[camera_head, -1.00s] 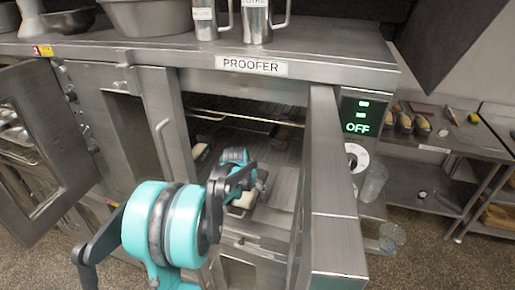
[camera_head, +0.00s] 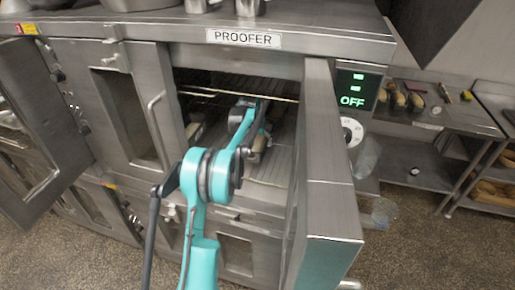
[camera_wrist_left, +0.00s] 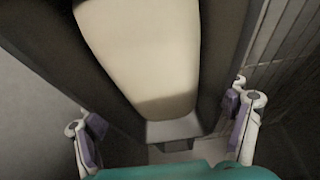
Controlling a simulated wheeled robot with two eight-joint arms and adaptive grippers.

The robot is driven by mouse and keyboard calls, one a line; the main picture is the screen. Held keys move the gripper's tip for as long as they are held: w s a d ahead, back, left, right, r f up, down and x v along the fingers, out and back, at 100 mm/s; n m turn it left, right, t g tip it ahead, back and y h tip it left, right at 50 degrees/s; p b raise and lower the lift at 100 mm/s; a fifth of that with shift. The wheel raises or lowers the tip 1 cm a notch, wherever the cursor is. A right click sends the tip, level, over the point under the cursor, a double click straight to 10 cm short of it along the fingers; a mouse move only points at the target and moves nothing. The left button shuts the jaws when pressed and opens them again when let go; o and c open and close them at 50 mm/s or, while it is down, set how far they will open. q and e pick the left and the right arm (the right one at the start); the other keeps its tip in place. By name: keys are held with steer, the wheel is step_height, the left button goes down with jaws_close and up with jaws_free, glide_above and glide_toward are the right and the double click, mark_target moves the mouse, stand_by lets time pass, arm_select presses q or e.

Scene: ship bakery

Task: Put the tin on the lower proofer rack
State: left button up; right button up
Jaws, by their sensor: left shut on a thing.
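The tin (camera_wrist_left: 172,132) fills the middle of the left wrist view, a dark metal pan with smooth cream dough in it. My left gripper (camera_wrist_left: 165,118) has a finger on each side of the tin's near end and is shut on it. In the head view my left arm reaches through the open proofer (camera_head: 243,38) doorway, and only a small pale part of the tin (camera_head: 259,146) shows beside the arm. The lower rack (camera_head: 272,168) is a slatted surface below it. I cannot tell whether the tin touches this rack. My right gripper is not in view.
The upper wire rack (camera_head: 222,91) crosses the opening above. The open proofer door (camera_head: 328,165) stands close on the right, with the OFF panel (camera_head: 352,91) beyond it. Another open door (camera_head: 35,130) is at far left. A side table (camera_head: 440,120) holds several loaves.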

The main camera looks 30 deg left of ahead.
mark_target(257, 147)
arm_select(q)
step_height(257, 147, down, 4)
steer(key=shift+r+b, duration=0.15)
steer(key=shift+b, duration=0.15)
steer(key=o, duration=1.8)
steer(key=shift+r, duration=0.1)
